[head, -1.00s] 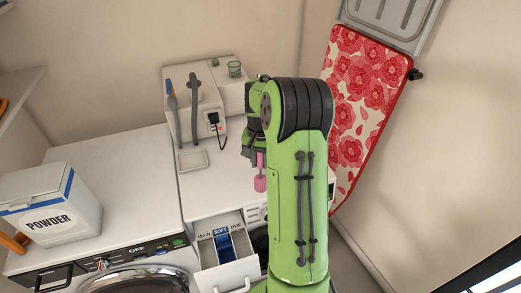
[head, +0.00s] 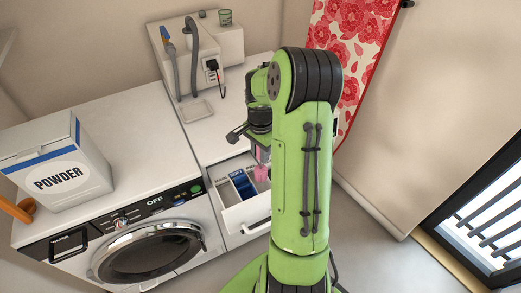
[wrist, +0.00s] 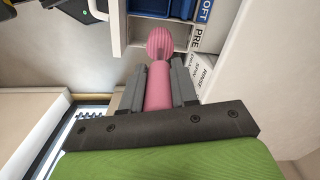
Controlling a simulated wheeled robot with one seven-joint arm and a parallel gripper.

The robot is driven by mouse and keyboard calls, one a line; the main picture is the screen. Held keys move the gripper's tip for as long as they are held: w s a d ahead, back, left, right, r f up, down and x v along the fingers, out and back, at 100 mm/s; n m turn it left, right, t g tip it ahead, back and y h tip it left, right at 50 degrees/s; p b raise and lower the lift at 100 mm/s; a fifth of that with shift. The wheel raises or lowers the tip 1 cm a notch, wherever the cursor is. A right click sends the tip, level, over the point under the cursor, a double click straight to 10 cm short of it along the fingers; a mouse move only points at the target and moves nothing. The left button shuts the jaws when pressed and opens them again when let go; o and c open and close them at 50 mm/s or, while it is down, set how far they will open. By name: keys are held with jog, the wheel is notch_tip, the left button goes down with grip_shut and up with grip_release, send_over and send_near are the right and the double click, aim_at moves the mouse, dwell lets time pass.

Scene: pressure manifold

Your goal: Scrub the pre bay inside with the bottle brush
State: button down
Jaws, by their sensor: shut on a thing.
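The pink bottle brush (head: 262,173) has a ribbed round head. It shows large in the wrist view (wrist: 160,44), where my gripper (wrist: 157,82) is shut on its handle. The detergent drawer (head: 247,217) is pulled open, with a blue middle insert (head: 243,184) labelled SOFT. The pre bay is the right-hand compartment in the head view; its PRE label (wrist: 196,38) shows beside the brush head in the wrist view. The brush head hangs over or in the pre bay; its depth is unclear. My arm hides part of the drawer's right side.
A washing machine (head: 150,250) with a POWDER box (head: 62,178) on top stands left of the drawer. A white unit with hoses (head: 205,55) and a small tray (head: 197,110) are behind. A floral ironing board (head: 350,45) leans at the wall.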

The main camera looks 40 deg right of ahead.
aim_at(261, 169)
jog(key=shift+d+f+b, duration=0.1)
jog(key=shift+f+b, duration=1.75)
jog(key=shift+f, duration=0.9)
jog(key=shift+f+b, duration=0.3)
jog(key=shift+f, duration=0.1)
jog(key=shift+s, duration=0.15)
